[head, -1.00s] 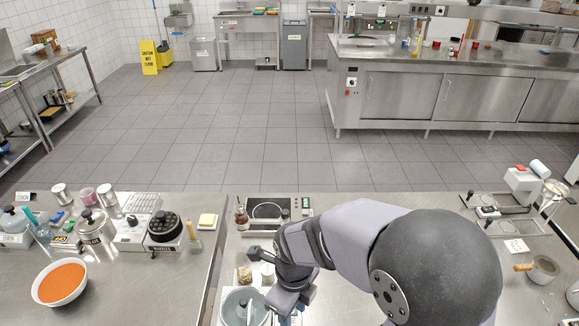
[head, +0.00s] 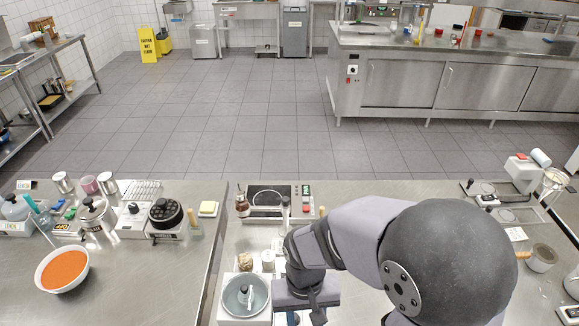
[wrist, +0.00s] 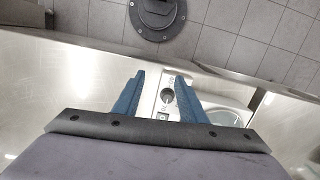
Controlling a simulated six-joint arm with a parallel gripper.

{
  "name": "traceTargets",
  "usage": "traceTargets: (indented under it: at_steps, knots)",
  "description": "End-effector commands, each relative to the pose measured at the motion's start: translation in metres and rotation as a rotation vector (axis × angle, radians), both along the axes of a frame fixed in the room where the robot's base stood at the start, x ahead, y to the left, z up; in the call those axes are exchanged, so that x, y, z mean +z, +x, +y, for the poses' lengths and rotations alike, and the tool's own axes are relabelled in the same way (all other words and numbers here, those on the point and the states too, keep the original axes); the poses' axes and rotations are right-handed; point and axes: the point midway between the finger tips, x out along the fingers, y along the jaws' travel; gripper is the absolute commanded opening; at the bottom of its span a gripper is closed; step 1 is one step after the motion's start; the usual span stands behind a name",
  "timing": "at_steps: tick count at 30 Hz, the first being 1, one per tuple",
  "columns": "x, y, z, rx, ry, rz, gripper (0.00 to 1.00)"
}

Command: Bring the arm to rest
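My arm reaches in from the right front of the head view and bends down over the near steel counter (head: 342,218). My gripper (wrist: 160,75) shows in the wrist view with its two blue fingers apart and nothing between them. In the head view it hangs low near the front edge, just right of a round grey pan (head: 234,300) on a white base. Its fingertips are mostly hidden there by its own body. Past the fingers, the wrist view shows a white appliance with a dark knob (wrist: 167,96).
Small jars (head: 267,260) and a hotplate (head: 268,198) stand behind the pan. A bowl of orange soup (head: 63,270) and several lidded pots are on the left counter. A grey mortar (head: 541,258) is at the right.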

Motion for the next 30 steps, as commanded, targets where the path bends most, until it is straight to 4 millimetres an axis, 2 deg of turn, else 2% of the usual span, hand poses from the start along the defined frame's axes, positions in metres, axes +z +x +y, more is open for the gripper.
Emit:
traceTargets:
  at_steps: [5, 7, 12, 18, 23, 30]
  knots:
    - [0.002, -0.014, -0.017, 0.236, 0.025, 0.025, 0.38]
    - [0.005, -0.022, -0.033, 0.291, 0.037, 0.029, 0.38]
    - [0.016, -0.028, -0.071, 0.127, 0.044, -0.015, 0.38]
    - [0.031, -0.015, -0.1, -0.017, 0.047, -0.093, 0.38]
    - [0.033, -0.013, -0.111, -0.068, 0.045, -0.105, 0.38]
    - [0.033, -0.013, -0.112, -0.074, 0.045, -0.104, 0.38]
